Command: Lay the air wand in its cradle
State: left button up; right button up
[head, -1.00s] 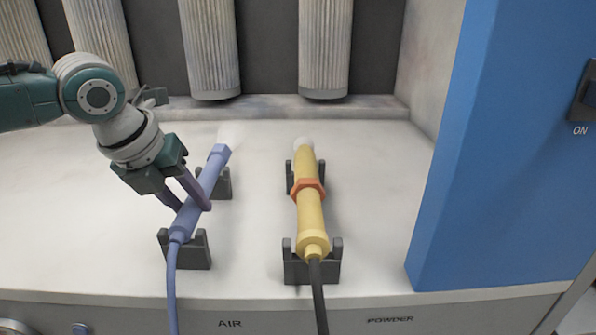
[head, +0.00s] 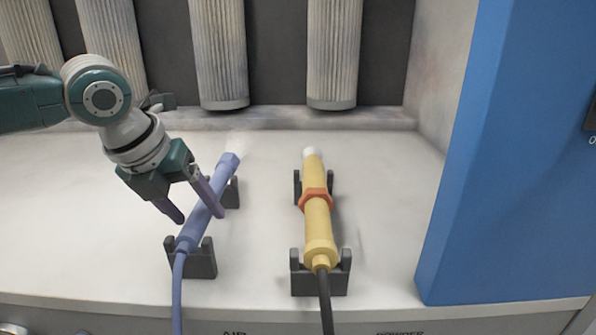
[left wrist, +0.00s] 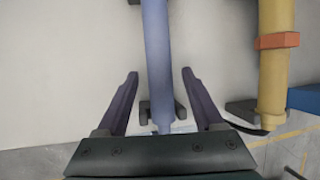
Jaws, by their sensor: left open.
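The blue air wand (head: 212,192) lies along its dark cradle, with its lower end in the front holder (head: 202,264) and its upper part at the rear holder (head: 232,194). My left gripper (head: 199,217) is open, with one finger on each side of the wand's middle. In the left wrist view, the wand (left wrist: 156,55) runs between the spread fingers (left wrist: 160,74), with a visible gap on both sides. The cord leaves the wand's lower end toward the counter's front edge. My right gripper is not in view.
A yellow powder wand (head: 319,230) with an orange collar lies in its own dark cradle (head: 322,284) to the right. A blue panel (head: 490,170) stands at the right. Ribbed filter columns (head: 333,50) hang behind. The white counter between the wands is clear.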

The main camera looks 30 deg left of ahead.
pick_arm(q)
jog(key=p+v, duration=0.1)
jog(key=v, duration=0.7)
jog(key=shift+d+r+p, duration=0.2)
jog(key=shift+d+p, duration=0.05)
jog(key=shift+p, duration=0.1)
jog(key=shift+s+d+r, duration=0.1)
jog(key=shift+s+d, duration=0.05)
jog(key=shift+s, duration=0.1)
jog(key=s+d+f+n+h, duration=0.1)
jog(key=s+d+f+n, duration=0.3)
jog(key=s+d+n, duration=0.35)
jog(key=s+d+f+n+h, duration=0.1)
jog(key=s+d+f+n, duration=0.3)
jog(key=d+n, duration=0.6)
jog(key=s+a+n+g+y, duration=0.1)
jog(key=s+a+n+y, duration=0.1)
jog(key=s+n, duration=0.6)
notch_tip(320, 180, up, 53)
jog(key=w+n+p, duration=0.2)
jog(key=p, duration=5.1)
jog(key=shift+r+p, duration=0.25)
jog(key=shift+p, duration=0.15)
jog(key=shift+w, duration=0.1)
